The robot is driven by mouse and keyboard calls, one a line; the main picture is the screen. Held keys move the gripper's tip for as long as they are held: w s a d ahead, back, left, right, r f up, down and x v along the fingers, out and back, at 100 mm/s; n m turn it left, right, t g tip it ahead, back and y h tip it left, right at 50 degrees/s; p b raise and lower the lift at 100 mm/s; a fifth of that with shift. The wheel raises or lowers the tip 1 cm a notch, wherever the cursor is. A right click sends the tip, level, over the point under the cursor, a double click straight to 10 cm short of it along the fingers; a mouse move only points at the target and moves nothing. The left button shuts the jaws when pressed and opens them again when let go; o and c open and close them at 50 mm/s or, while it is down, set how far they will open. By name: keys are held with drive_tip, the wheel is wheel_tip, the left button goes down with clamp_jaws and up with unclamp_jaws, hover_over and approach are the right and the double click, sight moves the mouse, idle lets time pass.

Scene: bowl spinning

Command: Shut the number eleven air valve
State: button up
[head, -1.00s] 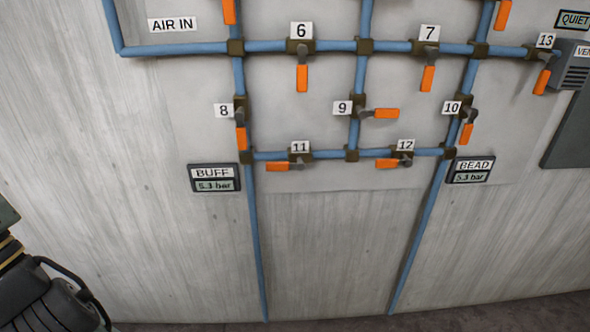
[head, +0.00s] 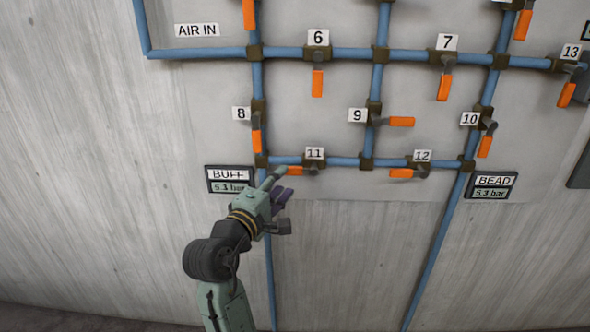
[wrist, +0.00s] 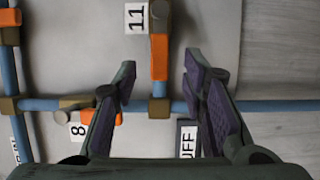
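The number eleven air valve has an orange lever (head: 296,171) under its white "11" label (head: 314,153). The lever points left, along the horizontal blue pipe. My gripper (head: 283,182) is at the lever's left end in the head view. In the wrist view my gripper (wrist: 160,75) is open, with one finger on each side of the orange lever (wrist: 159,58). The lever's end shows between the fingertips. I see no clear contact, and the depth between them is hard to tell. The label (wrist: 136,18) also shows there.
Valve 8's lever (head: 257,141) and the BUFF gauge (head: 230,180), reading 5.3 bar, are close to my gripper. Valve 12's lever (head: 402,173) lies to the right. The BEAD gauge (head: 491,186) reads 5.3 bar. The wall below the pipes is mostly bare.

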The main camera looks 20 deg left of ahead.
sight(291, 172)
drive_tip(key=w, duration=0.4)
drive_tip(key=w+p, duration=0.1)
drive_tip(key=w, duration=0.1)
drive_tip(key=shift+w+d, duration=0.15)
drive_tip(key=shift+d, duration=0.2)
clamp_jaws()
idle(0.5)
